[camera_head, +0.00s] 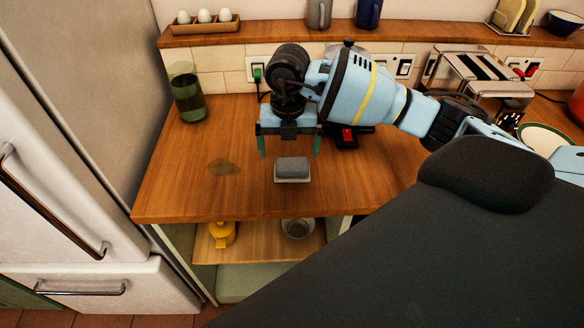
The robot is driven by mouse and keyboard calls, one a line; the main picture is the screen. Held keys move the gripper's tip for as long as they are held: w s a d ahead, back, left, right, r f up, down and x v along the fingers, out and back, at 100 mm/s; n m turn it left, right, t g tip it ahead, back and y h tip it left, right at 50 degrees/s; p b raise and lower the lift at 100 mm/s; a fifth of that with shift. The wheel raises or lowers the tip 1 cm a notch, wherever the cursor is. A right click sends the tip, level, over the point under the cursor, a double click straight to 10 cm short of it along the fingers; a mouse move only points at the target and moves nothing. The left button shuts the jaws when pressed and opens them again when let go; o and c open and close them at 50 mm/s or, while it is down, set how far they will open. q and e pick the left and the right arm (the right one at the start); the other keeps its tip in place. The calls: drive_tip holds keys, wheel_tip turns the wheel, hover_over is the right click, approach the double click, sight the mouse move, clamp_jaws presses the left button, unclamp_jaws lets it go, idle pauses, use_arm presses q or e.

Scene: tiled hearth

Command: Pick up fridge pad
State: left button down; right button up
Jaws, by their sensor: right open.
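A grey block-shaped pad (292,165) lies on a small pale dish (292,180) near the front of the wooden counter; it is the thing that looks most like the fridge pad. My right gripper (289,151) is above and just behind it, pointing down. Its two greenish fingers are wide apart, with nothing between them. The pad appears clear of the fingers. My left gripper does not show.
The counter (180,195) has a brown patch (223,167) left of the dish. A green glass (188,97) stands at the back left. A toaster (480,72) is at the right. The fridge (90,90) borders the counter's left side.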

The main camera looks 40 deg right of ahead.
sight(292, 163)
drive_tip(key=f, duration=0.4)
drive_tip(key=shift+s+d+f, duration=0.1)
drive_tip(key=shift+s+d, duration=0.15)
drive_tip(key=shift+s, duration=0.15)
drive_tip(key=shift+f, duration=0.45)
drive_tip(key=c, duration=0.9)
drive_tip(key=shift+r, duration=0.15)
drive_tip(key=shift+r, duration=0.6)
wheel_tip(292, 163, up, 2)
drive_tip(key=shift+r, duration=0.1)
drive_tip(key=s+a, duration=0.1)
drive_tip(key=a, duration=0.4)
drive_tip(key=s+a+r, duration=0.1)
drive_tip(key=s+a, duration=0.1)
drive_tip(key=a, duration=0.3)
drive_tip(key=s+a, duration=0.1)
drive_tip(key=a, duration=0.4)
drive_tip(key=shift+s+a+r, duration=0.2)
drive_tip(key=shift+s+a, duration=0.05)
